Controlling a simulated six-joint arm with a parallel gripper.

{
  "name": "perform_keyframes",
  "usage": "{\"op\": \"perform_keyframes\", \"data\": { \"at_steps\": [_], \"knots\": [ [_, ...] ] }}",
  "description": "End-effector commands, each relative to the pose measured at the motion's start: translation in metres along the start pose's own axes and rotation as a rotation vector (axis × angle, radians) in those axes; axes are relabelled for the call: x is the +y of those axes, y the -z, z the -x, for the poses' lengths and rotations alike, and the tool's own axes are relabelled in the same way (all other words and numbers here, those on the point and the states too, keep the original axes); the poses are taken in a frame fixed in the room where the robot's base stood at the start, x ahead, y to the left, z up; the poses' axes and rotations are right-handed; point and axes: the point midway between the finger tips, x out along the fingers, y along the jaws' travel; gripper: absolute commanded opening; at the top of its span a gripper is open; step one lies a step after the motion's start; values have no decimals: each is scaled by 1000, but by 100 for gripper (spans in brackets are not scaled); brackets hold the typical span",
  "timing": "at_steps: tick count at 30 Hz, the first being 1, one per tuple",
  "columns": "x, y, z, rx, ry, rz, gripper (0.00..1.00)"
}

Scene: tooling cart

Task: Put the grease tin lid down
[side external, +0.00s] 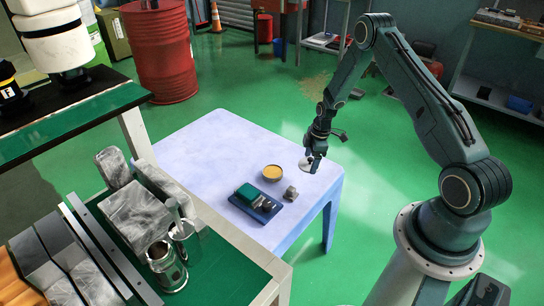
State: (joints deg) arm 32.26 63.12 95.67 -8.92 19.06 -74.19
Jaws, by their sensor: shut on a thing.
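The grease tin (273,175) stands uncovered on the pale table (200,150), its yellow-brown contents showing. My gripper (314,152) is to the right of the tin, above the table's right part. It is shut on the grease tin lid (309,165), a pale grey disc that hangs tilted below the fingers. The lid is apart from the tin, and it appears to be in the air above the table top. The fingertips are small and partly hidden against the lid.
A blue tray (262,212) with a green block (248,193) and small metal parts lies in front of the tin. A small grey piece (290,193) sits beside it. The table's left and back parts are clear. A cart with metal blocks (140,215) stands at front left.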

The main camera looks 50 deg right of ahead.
Motion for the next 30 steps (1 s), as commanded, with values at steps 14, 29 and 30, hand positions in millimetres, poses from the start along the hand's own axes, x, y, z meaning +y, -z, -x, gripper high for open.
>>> {"op": "perform_keyframes", "data": {
  "at_steps": [14, 29, 30],
  "knots": [
    [0, -6, -36, 0, 0, 0, 54],
    [0, -11, -70, 0, 1, -1, 54],
    [0, -11, -72, 0, 1, -1, 54]
  ]
}}
